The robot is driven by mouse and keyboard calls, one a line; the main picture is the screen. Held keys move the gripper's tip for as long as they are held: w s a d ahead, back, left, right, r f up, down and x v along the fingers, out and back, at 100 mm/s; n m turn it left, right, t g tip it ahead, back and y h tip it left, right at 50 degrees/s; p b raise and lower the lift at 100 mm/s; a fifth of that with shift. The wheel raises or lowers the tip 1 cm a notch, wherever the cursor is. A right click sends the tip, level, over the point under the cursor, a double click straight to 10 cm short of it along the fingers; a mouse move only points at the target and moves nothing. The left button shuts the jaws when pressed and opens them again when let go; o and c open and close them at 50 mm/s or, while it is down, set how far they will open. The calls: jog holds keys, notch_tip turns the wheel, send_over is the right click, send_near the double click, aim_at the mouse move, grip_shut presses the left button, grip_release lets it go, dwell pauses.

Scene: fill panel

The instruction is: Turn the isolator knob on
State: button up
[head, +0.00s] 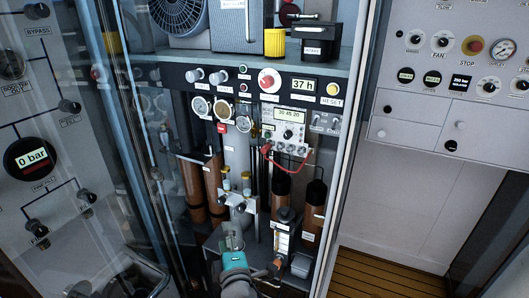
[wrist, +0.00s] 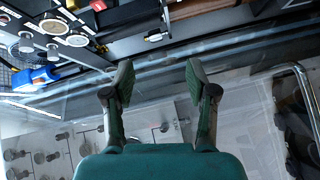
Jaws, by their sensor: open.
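My gripper (head: 232,241) is low in the middle of the head view, in front of the open cabinet. In the wrist view its two fingers (wrist: 160,76) are spread wide with nothing between them. I cannot tell which knob is the isolator, as most labels are too small to read. Two silver knobs (head: 207,76) sit on the dark strip of the cabinet, left of a red button (head: 269,80). Black knobs (head: 70,106) sit on the left panel, and more knobs (head: 439,41) on the right panel. My gripper appears apart from all of these.
Gauges (head: 201,107), a meter (head: 289,124) with a red lead, and brown cylinders (head: 192,186) fill the cabinet. A clear pane (head: 140,130) and its frame stand left of the opening. The wooden floor (head: 390,278) at right is clear.

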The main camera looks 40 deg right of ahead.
jog(key=w+d+r+g+h, duration=0.1)
jog(key=w+d+r+h, duration=0.3)
jog(key=r, duration=0.5)
jog(key=m+g+h, duration=0.5)
jog(key=m+g, duration=0.1)
jog(key=g, duration=0.2)
send_near(265, 83)
jog(key=x, duration=0.9)
jog(key=shift+w+d, duration=0.15)
jog(key=shift+d, duration=0.2)
grip_shut()
